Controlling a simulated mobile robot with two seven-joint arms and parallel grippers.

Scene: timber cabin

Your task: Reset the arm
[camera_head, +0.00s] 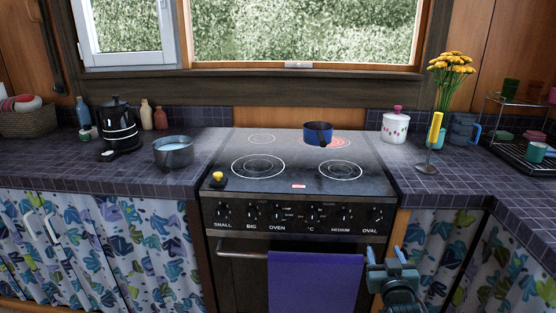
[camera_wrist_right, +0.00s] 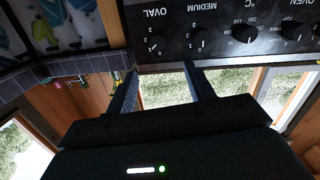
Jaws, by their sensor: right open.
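My right gripper (camera_head: 393,256) is in the head view at the lower right, in front of the stove and beside the purple towel (camera_head: 315,283). It is open and empty. In the right wrist view the two fingers of my right gripper (camera_wrist_right: 165,90) stand apart, with the stove's knob panel (camera_wrist_right: 235,32) beyond them. My left gripper is in neither view.
The stove (camera_head: 258,185) carries a blue pot (camera_head: 318,133) on its back right burner, which glows red. A grey pot (camera_head: 173,153) and a black kettle (camera_head: 118,125) stand on the left counter. A white pot (camera_head: 396,126) and yellow flowers (camera_head: 451,63) stand on the right counter.

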